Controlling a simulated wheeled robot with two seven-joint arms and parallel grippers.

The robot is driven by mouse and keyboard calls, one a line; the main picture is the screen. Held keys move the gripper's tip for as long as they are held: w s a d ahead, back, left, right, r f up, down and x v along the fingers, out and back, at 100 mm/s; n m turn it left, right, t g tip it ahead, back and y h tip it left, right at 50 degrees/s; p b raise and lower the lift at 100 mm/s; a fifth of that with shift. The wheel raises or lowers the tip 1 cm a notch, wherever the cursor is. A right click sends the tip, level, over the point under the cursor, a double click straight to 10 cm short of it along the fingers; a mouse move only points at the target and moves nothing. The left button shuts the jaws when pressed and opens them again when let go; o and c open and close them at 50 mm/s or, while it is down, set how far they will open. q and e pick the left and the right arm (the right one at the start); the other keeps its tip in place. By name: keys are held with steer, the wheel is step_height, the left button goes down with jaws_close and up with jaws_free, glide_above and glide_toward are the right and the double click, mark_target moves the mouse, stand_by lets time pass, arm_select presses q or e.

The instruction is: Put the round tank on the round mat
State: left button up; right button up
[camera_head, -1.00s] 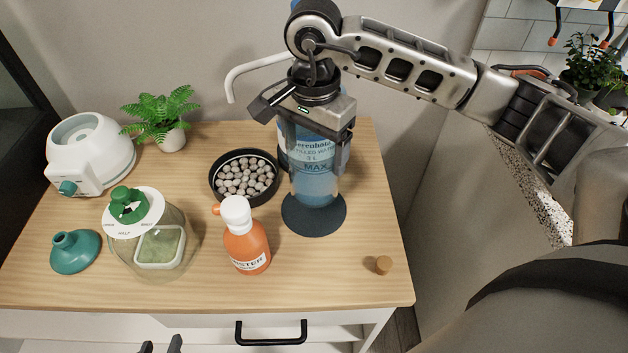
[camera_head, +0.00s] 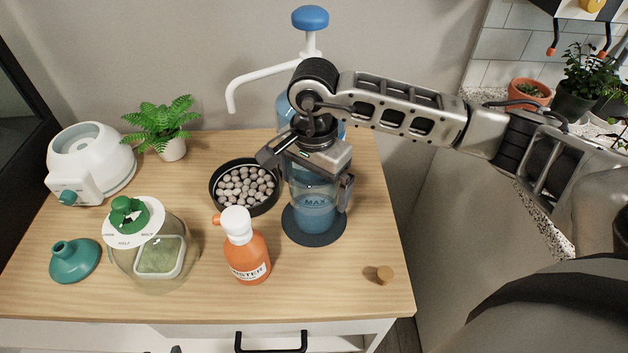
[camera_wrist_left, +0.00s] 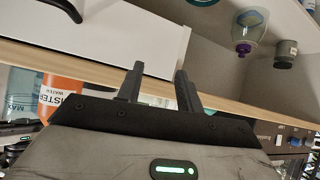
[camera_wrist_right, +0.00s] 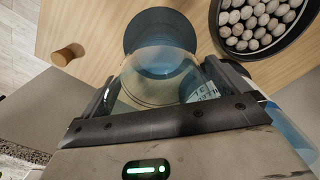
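The round tank (camera_head: 314,212) is a clear cylinder with blue water and a MAX mark. My right gripper (camera_head: 312,172) has a finger on either side of its upper part and is shut on it. The tank stands upright over the round mat (camera_head: 300,238), a dark disc whose rim shows around its base. Whether the base touches the mat I cannot tell. In the right wrist view the tank (camera_wrist_right: 160,85) is between the fingers, with the mat (camera_wrist_right: 150,16) beyond. My left gripper (camera_wrist_left: 160,88) is open and empty, low in front of the cabinet.
A blue pump bottle (camera_head: 283,108) stands behind the tank. A black dish of pebbles (camera_head: 244,209) and an orange mister (camera_head: 247,258) are left of the mat. A cork (camera_head: 385,274) lies to the right. The tabletop near the cork is clear.

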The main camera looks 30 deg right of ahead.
step_height(320, 180, up, 12)
steer(key=shift+r+b, duration=0.2)
steer(key=shift+b, duration=0.15)
stand_by(0.7)
